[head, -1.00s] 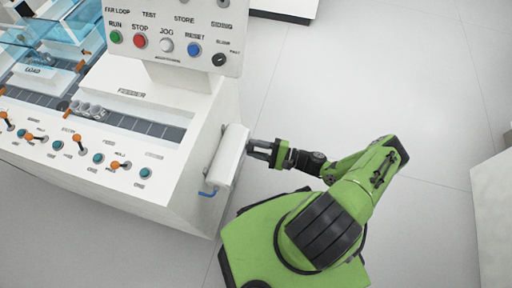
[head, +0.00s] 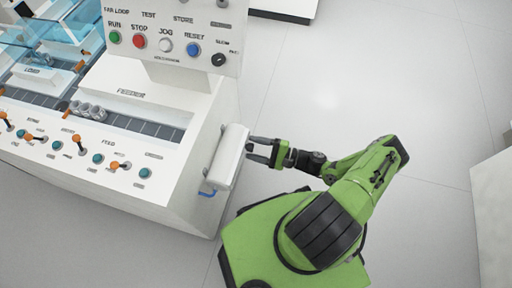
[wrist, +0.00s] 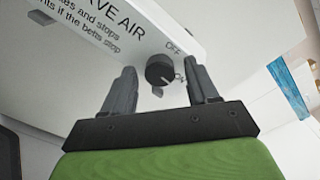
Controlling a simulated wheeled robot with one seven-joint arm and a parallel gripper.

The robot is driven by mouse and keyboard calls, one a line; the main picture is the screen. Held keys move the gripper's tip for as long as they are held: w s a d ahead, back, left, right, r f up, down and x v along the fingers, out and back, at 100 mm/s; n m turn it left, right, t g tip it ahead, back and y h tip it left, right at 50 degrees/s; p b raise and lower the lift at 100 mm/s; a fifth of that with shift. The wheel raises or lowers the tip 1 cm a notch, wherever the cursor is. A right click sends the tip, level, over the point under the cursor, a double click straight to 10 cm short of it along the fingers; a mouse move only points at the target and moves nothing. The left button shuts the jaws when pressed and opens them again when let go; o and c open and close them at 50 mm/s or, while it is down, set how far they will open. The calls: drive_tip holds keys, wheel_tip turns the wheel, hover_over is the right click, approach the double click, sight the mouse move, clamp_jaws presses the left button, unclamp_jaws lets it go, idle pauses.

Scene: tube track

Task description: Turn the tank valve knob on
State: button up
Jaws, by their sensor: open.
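The black round valve knob (wrist: 160,70) sits on the face of a white tank unit in the wrist view. An "OFF" label stands above right of it, and an "ON" label lies to its right, partly hidden by a finger. Where the knob points is hard to tell. My gripper (head: 251,149) is open beside the white tank unit (head: 230,158) on the machine's right side. In the wrist view my gripper (wrist: 161,76) has one finger on each side of the knob, with gaps showing; I see no contact. The knob is hidden in the head view.
A blue hooked pipe or handle (head: 208,193) is below the tank unit. The white machine (head: 175,185) with switches and a button panel (head: 175,30) fills the left. Floor (head: 330,80) is clear behind my arm. A white block (head: 492,210) stands at right.

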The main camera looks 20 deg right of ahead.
drive_tip(key=v, duration=1.5)
drive_tip(key=shift+s+d+p, duration=0.25)
drive_tip(key=shift+d+p, duration=0.1)
drive_tip(key=shift+p, duration=0.05)
drive_tip(key=shift+r, duration=0.1)
